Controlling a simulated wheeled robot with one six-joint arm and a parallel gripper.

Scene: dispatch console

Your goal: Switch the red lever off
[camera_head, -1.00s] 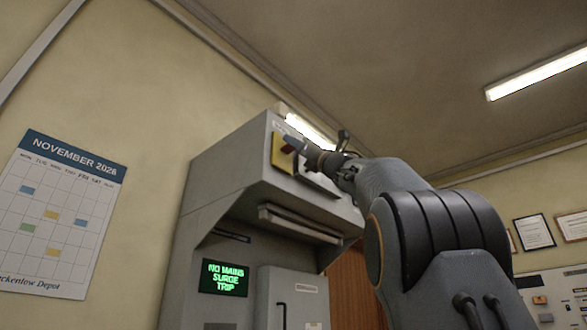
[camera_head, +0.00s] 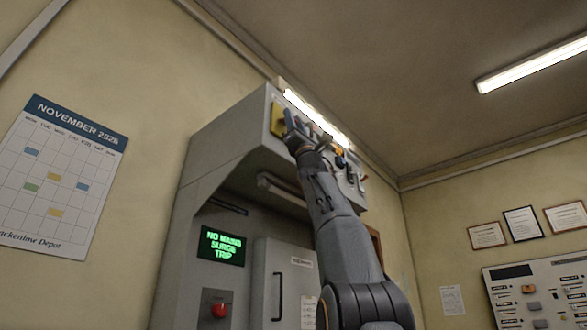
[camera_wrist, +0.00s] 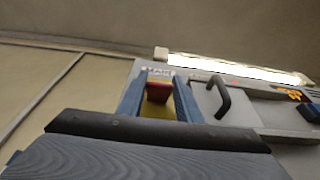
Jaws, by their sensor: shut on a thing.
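The red lever (camera_wrist: 158,92) shows in the wrist view, in front of a yellow plate (camera_wrist: 156,110) under a white label. The plate also shows in the head view (camera_head: 276,119), high on the front of the grey cabinet. My gripper (camera_wrist: 157,99) has one blue finger on each side of the lever and is shut on it. In the head view my gripper (camera_head: 291,122) is raised against the yellow plate and hides the lever. The lever's exact tilt cannot be told.
A black handle (camera_wrist: 219,100) stands just right of my gripper. Orange and dark controls (camera_head: 340,158) sit further right on the same panel. A lit lamp (camera_head: 316,115) runs behind the cabinet top.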

